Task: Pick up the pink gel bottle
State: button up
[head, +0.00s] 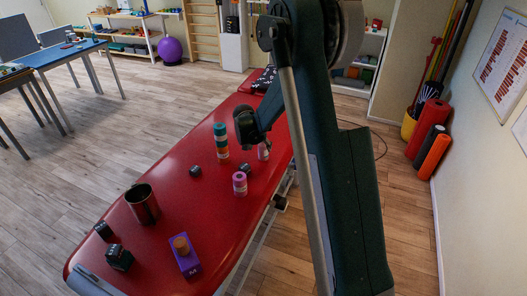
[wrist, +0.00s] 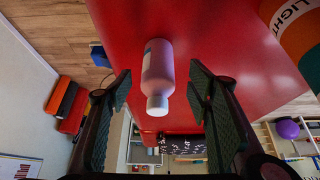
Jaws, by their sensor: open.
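The pink gel bottle (wrist: 158,70), with a white cap and a small label, is between the fingers of my gripper (wrist: 160,82) in the wrist view. The fingers are open, with a gap visible on both sides of the bottle. In the head view the bottle (head: 263,152) stands on the red treatment table (head: 205,215), partly hidden by my gripper (head: 256,142).
Pink-purple rolls (head: 240,183), a dark metal cup (head: 142,204), a purple block (head: 186,262) and several small black weights (head: 119,257) are also on the table.

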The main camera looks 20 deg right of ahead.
aim_at(264, 150)
jog(key=shift+x, duration=0.85)
jog(key=shift+b+x, duration=0.9)
jog(key=shift+x, duration=1.7)
jog(key=shift+d, duration=0.2)
jog(key=c, duration=1.2)
jog(key=shift+o, duration=0.2)
jog(key=shift+r, duration=0.2)
notch_tip(264, 150, up, 10)
jog(key=shift+f+p, duration=0.15)
jog(key=shift+p, duration=1)
